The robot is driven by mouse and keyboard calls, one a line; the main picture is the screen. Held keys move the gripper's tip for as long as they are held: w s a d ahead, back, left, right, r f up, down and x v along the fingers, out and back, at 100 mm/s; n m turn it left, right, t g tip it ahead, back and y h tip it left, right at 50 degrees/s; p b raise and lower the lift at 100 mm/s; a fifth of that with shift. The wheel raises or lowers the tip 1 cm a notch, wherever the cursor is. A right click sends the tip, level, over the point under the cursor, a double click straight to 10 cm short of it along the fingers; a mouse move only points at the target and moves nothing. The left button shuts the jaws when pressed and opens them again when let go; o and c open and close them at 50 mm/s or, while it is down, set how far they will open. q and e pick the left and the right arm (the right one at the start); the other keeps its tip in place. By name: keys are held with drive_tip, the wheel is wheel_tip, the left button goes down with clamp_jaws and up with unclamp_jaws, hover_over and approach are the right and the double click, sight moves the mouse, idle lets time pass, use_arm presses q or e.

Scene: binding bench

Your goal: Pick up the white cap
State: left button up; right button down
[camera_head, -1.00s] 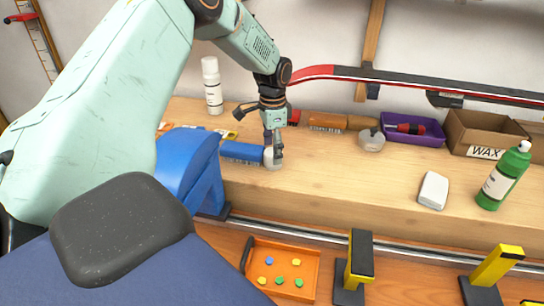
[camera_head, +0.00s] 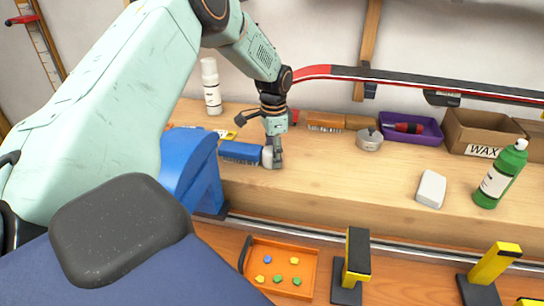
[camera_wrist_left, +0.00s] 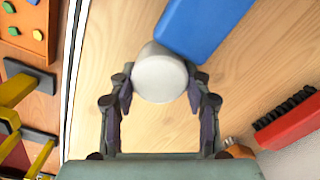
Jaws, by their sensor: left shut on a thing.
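The white cap (camera_wrist_left: 160,75), a short round piece, sits between the fingers of my left gripper (camera_wrist_left: 160,98) in the wrist view. Both fingers touch its sides, so the gripper is shut on it. In the head view the cap (camera_head: 267,157) shows as a small pale shape partly hidden behind the left gripper (camera_head: 273,158), low at the bench top; whether it is clear of the wood I cannot tell. My right gripper is not in view.
A blue brush (camera_head: 240,152) lies right beside the cap. A white bottle (camera_head: 211,88), brown brush (camera_head: 325,121), metal tin (camera_head: 369,140) and purple tray (camera_head: 430,136) stand farther back. A white block (camera_head: 431,189) and green bottle (camera_head: 500,175) are at right. Mid-bench is clear.

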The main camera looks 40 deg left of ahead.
use_arm(q)
drive_tip(key=shift+s+a+r, duration=0.15)
